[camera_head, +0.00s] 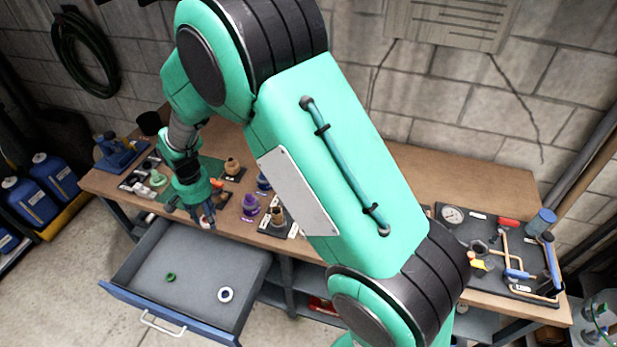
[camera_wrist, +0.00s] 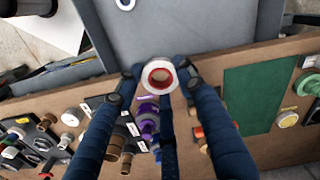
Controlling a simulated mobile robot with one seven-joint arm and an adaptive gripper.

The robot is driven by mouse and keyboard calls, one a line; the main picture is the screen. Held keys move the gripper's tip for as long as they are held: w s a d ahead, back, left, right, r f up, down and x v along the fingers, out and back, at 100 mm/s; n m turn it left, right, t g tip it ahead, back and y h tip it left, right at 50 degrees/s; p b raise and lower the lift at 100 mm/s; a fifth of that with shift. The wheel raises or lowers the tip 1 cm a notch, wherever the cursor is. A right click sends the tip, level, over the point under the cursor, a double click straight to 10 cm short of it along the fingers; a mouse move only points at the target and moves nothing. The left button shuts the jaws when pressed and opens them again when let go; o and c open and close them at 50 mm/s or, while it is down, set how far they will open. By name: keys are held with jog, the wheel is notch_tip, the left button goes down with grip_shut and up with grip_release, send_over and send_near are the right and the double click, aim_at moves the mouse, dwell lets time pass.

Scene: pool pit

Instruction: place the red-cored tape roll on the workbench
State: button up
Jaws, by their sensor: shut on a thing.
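The red-cored tape roll (camera_wrist: 148,84), white with a red inner ring, sits between my fingertips in the wrist view. My gripper (camera_wrist: 160,78) is shut on it. In the head view my gripper (camera_head: 206,218) hangs at the front edge of the workbench (camera_head: 425,178), close to the open drawer. The roll is too small there to make out clearly. In the wrist view the roll appears over the border between the drawer and the brown bench top (camera_wrist: 75,95). I cannot tell its height above the bench.
The open grey drawer (camera_head: 190,262) holds a green ring (camera_head: 171,277) and a white roll with a blue core (camera_head: 225,295). Purple and brown fittings stand on the bench. A green mat (camera_wrist: 255,98) has bare space. A gauge and pipe board (camera_head: 480,225) occupies the bench's right end.

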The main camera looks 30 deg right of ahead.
jog(key=shift+m, duration=0.8)
jog(key=w+d, duration=0.1)
jog(key=d, duration=0.4)
jog(key=w+d+p, duration=0.1)
jog(key=w+d, duration=0.1)
jog(key=d, duration=0.3)
jog(key=w+d, duration=0.2)
jog(key=d, duration=0.3)
jog(key=shift+d+r, duration=0.15)
jog(key=s+d+m+p, duration=0.3)
jog(key=d+m+p, duration=0.1)
jog(key=d, duration=3.3)
jog(key=s+d+m+p, duration=0.1)
jog(key=s+d, duration=0.3)
jog(key=d, duration=0.4)
jog(key=s+d+m, duration=0.1)
jog(key=s+d, duration=0.2)
jog(key=d, duration=0.4)
jog(key=shift+s+d+f, duration=0.1)
jog(key=shift+s+f, duration=0.05)
jog(key=shift+f, duration=1.2)
jog(key=shift+s+d+f, duration=0.1)
jog(key=shift+s+f, duration=0.05)
jog(key=shift+f, duration=1.2)
jog(key=shift+w+d, duration=0.1)
jog(key=shift+w, duration=0.05)
